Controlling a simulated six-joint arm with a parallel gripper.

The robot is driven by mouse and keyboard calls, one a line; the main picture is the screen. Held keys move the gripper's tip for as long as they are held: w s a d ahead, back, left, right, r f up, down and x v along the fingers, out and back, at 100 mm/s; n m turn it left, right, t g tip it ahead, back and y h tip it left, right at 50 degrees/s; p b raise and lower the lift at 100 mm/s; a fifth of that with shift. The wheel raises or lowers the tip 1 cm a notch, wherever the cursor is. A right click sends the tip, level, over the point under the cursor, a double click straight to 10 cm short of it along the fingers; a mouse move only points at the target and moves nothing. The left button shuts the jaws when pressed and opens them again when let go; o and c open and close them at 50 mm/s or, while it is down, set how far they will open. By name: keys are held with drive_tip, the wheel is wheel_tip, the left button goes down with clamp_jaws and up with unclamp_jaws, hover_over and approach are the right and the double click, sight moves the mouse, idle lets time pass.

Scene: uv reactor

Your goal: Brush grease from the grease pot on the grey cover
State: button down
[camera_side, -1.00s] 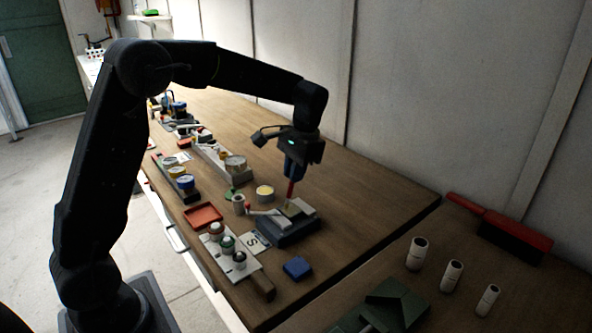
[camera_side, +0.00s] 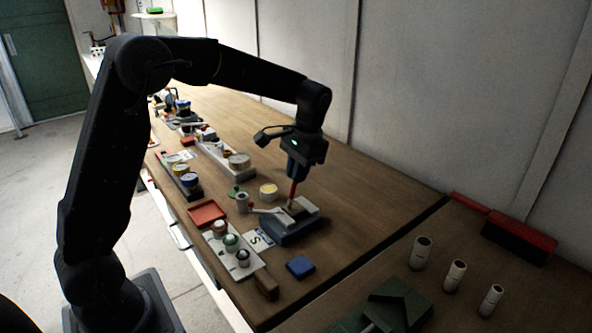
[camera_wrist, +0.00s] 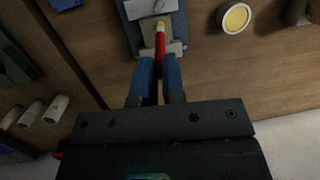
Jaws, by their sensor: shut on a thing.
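My gripper (camera_side: 296,172) is shut on a red-handled brush (camera_side: 293,189), which points down. In the wrist view, its blue fingers (camera_wrist: 158,85) hold the brush (camera_wrist: 161,45). The yellowish brush tip (camera_wrist: 160,26) is over a tan patch between two light grey blocks on a dark blue-grey fixture (camera_side: 291,235). I cannot tell whether the tip touches it, or which part is the grey cover. The likely grease pot, a round pot with a yellow top (camera_side: 268,190), stands left of and behind the fixture. It also shows in the wrist view (camera_wrist: 236,18).
A red tray (camera_side: 207,214), a white rack of small jars (camera_side: 232,252) and a blue block (camera_side: 300,267) lie around the fixture. A red brush-like tool (camera_side: 518,240) and several white cylinders (camera_side: 421,253) are at the right. The wooden table behind the fixture is clear.

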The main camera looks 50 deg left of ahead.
drive_tip(key=shift+d, duration=0.8)
idle(0.4)
drive_tip(key=shift+w, duration=0.2)
drive_tip(key=shift+w, duration=0.15)
idle(0.4)
drive_tip(key=shift+w, duration=0.5)
idle(0.4)
drive_tip(key=shift+w, duration=0.2)
drive_tip(key=shift+a, duration=0.15)
drive_tip(key=shift+a, duration=0.25)
drive_tip(key=shift+a, duration=0.7)
idle(0.7)
drive_tip(key=shift+s, duration=0.1)
